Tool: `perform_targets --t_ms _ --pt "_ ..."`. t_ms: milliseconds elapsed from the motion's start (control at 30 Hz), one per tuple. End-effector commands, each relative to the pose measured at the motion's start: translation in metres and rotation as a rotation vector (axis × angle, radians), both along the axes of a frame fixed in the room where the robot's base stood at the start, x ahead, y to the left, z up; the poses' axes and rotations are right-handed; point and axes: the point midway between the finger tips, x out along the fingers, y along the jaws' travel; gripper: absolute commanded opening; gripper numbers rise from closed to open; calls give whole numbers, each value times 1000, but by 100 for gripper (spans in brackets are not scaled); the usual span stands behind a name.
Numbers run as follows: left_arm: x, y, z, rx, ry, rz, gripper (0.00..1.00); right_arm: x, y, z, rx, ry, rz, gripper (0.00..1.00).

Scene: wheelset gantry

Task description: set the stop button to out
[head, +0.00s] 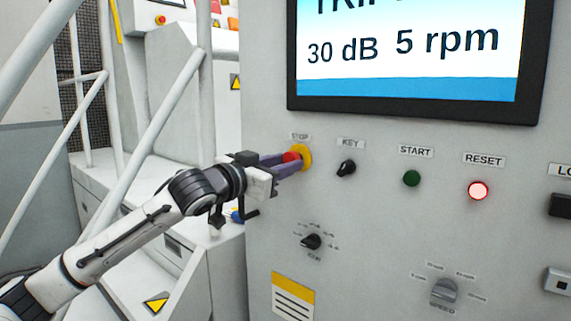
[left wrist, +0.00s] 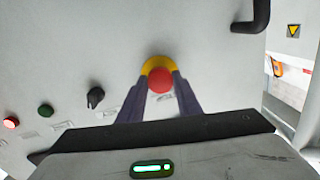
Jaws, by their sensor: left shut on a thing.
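The stop button has a red head (head: 290,157) on a yellow ring (head: 305,157), under the STOP label on the grey panel. My left gripper (head: 289,162) reaches it from the left and is shut on the red head, one finger on each side. In the left wrist view the red head (left wrist: 160,80) sits between the two dark fingertips, with the yellow ring (left wrist: 157,64) behind it. The fingers hide part of the button's sides, and I cannot tell whether it is in or out. My right gripper is not in view.
Right of the button are a black key switch (head: 347,167), a green START button (head: 411,178) and a lit RESET button (head: 478,190). A black selector knob (head: 311,241) is below. A screen (head: 405,50) hangs above. White rails (head: 150,140) stand at the left.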

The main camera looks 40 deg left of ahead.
Motion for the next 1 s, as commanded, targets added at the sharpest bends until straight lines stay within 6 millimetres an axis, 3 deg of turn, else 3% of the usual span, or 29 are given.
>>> perform_targets --t_ms 67,100,200,567,1000 --pt "0 0 0 0 -1 0 0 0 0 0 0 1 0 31" --pt "0 0 0 0 -1 0 35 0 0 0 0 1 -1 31" --pt "0 0 0 0 -1 0 51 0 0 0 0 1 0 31" --pt "-3 1 -1 1 0 1 51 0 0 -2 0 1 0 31" --pt "-70 6 -10 7 4 7 51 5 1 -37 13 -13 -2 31"
